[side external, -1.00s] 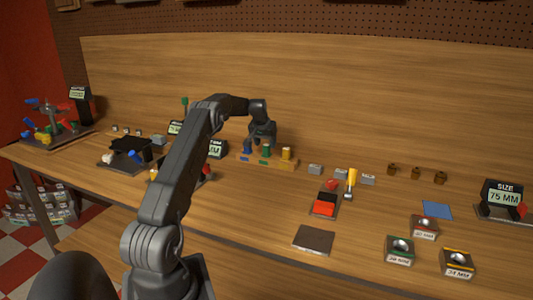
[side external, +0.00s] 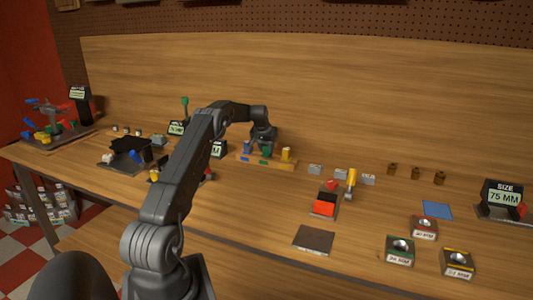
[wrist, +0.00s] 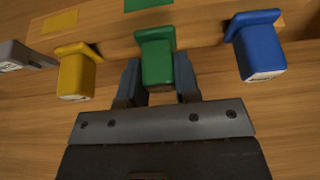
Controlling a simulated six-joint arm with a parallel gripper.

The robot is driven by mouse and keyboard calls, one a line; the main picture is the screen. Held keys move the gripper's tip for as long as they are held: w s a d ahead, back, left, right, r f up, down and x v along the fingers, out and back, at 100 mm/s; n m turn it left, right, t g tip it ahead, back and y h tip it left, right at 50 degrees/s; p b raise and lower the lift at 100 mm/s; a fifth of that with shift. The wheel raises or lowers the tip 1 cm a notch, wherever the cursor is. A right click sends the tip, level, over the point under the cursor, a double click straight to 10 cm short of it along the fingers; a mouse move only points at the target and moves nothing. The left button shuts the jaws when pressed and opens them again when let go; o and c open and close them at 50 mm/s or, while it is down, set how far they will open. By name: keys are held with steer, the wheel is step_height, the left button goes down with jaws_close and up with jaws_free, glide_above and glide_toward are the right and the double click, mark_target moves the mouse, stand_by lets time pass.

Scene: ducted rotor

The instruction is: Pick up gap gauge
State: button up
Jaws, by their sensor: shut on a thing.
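The gauges are a green gauge (wrist: 156,62), a yellow gauge (wrist: 76,74) and a blue gauge (wrist: 258,50), in a row at a wooden rack (wrist: 200,20). My gripper (wrist: 157,84) is shut on the green gauge, one finger on each side of it. In the side external view my gripper (side external: 264,142) is down at the rack, partly hiding the green gauge (side external: 265,152). The yellow gauge (side external: 285,154) stands just right of it. I cannot tell whether the green gauge is clear of the rack.
A grey block (wrist: 20,57) lies beyond the yellow gauge. Right of the rack are small grey blocks (side external: 315,169), a yellow-handled tool (side external: 351,182) and a red-and-black block (side external: 325,206). A dark plate (side external: 313,239) lies in front. A wooden back panel (side external: 330,95) rises behind.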

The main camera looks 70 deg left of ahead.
steer(key=shift+c, duration=0.6)
step_height(320, 180, up, 9)
steer(key=shift+w+r, duration=0.1)
steer(key=w+d+r, duration=0.1)
steer(key=w+d, duration=0.3)
steer(key=d, duration=0.6)
steer(key=w+d+r, duration=0.1)
steer(key=w+d, duration=0.2)
steer(key=d, duration=0.7)
steer(key=s+d+f, duration=0.1)
steer(key=s+d, duration=0.1)
steer(key=d, duration=1.4)
steer(key=shift+s, duration=0.2)
steer(key=shift+d+f, duration=0.15)
steer(key=shift+f, duration=0.05)
steer(key=shift+f, duration=3.1)
steer(key=shift+f, duration=1.45)
